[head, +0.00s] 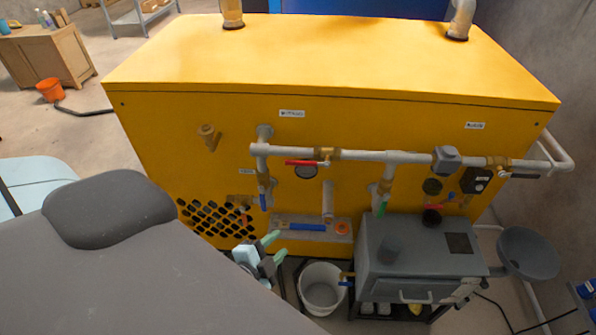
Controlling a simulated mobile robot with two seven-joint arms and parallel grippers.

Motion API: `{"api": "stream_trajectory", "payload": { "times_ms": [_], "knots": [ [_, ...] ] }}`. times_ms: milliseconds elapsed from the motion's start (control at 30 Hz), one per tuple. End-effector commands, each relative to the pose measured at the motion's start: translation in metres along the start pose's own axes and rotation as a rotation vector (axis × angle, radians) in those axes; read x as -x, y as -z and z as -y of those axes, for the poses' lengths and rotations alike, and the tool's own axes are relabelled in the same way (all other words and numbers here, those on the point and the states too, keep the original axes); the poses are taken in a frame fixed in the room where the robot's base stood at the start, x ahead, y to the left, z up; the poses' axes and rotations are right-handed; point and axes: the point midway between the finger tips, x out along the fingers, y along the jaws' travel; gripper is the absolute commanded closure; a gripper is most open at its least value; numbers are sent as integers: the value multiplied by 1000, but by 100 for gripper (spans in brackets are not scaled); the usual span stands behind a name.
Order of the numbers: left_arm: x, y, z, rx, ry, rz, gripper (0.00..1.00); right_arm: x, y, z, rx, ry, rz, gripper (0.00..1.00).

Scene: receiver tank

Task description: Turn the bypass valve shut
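A valve with a red lever (302,162) sits on the upper horizontal grey pipe across the front of the yellow tank housing (330,65). Its lever lies along the pipe. I cannot read the labels, so I cannot tell for sure that this is the bypass valve. Other valves have a blue lever (263,198) on the left drop pipe and a green lever (381,208) on the middle one. My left gripper (277,247) is low in front of the housing, below and left of the red lever. Its pale green fingertips are apart, with nothing seen between them. My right gripper is not in view.
A white bucket (321,287) stands on the floor right of my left gripper. A grey metal box unit (420,262) stands before the housing, with a dark round pan (528,252) at its right.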

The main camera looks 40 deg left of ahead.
Motion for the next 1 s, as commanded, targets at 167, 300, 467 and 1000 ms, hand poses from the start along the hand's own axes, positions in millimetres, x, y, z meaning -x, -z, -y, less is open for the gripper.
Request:
{"api": "stream_trajectory", "payload": {
  "times_ms": [167, 300, 467, 1000],
  "knots": [
    [-43, 18, 77, -356, 228, -26, 63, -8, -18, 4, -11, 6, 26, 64],
    [-54, 30, 112, -505, 328, -18, 63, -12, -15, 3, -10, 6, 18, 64],
    [-56, 34, 123, -552, 360, -12, 63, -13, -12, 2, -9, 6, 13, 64],
    [-105, 40, 142, -547, 360, -13, 63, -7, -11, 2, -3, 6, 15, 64]
  ]
}}
